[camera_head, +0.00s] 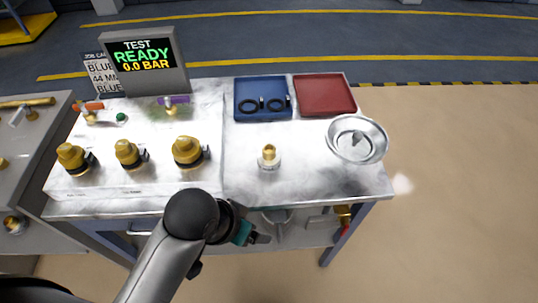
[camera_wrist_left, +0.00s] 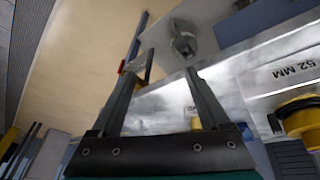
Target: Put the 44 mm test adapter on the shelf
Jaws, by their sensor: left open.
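Three yellow adapters with dark bases stand in a row on the raised left part of the bench: left (camera_head: 71,157), middle (camera_head: 128,153) and right (camera_head: 187,151). Their labels are too small to read in the head view, so I cannot tell which is 44 mm. In the left wrist view a yellow adapter (camera_wrist_left: 300,117) sits beside a "52 MM" label (camera_wrist_left: 297,70). My left gripper (camera_head: 258,238) is open and empty, in front of the bench's front edge; its fingers show in the left wrist view (camera_wrist_left: 168,72). A lower shelf (camera_head: 305,232) shows under the bench top, partly hidden. My right gripper is out of view.
A brass fitting (camera_head: 268,157) stands on the open bench top. A metal bowl (camera_head: 357,157) is at right. A blue tray (camera_head: 263,115) with black rings and a red tray (camera_head: 324,95) lie behind. A test display (camera_head: 146,65) reads READY, 0.0 BAR.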

